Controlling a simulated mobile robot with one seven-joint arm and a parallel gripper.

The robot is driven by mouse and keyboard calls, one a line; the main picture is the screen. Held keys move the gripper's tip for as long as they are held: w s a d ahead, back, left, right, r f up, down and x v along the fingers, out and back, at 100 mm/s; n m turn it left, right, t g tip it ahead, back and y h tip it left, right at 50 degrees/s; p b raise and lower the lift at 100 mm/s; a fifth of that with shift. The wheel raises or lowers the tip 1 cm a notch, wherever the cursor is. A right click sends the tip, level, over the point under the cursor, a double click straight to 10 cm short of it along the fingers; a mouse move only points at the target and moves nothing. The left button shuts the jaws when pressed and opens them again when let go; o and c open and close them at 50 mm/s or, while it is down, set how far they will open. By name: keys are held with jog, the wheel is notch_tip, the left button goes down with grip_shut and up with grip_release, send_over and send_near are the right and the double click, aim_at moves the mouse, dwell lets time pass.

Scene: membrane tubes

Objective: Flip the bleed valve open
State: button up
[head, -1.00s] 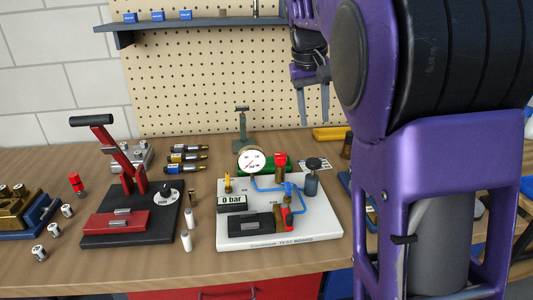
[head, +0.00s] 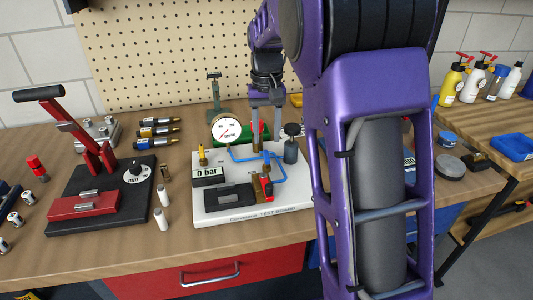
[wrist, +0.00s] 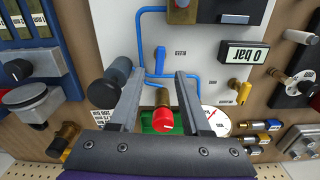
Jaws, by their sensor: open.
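The white test board (head: 220,215) stands on the bench, with blue tubing on it. A small blue lever (wrist: 160,58) stands out from the tubing beside a label that seems to read BLEED; in the head view it shows as a small blue part (head: 266,157). My gripper (head: 267,122) is open and points down over the back of the board. In the wrist view its fingertips (wrist: 159,76) lie on either side of the lever's base, with nothing held. A red-capped knob (wrist: 163,121) shows between the fingers, nearer the palm. The finger height above the lever is unclear.
A round gauge (head: 226,130), a dark knob (head: 292,130) and a display reading 0 bar (head: 208,176) stand close around the gripper. A black press with a red lever (head: 90,145) is at left. Free bench lies in front of the board.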

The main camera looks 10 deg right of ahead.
aim_at(267, 155)
notch_tip(267, 155, down, 5)
jog(key=shift+f+b, duration=0.2)
jog(key=shift+b, duration=0.2)
grip_shut()
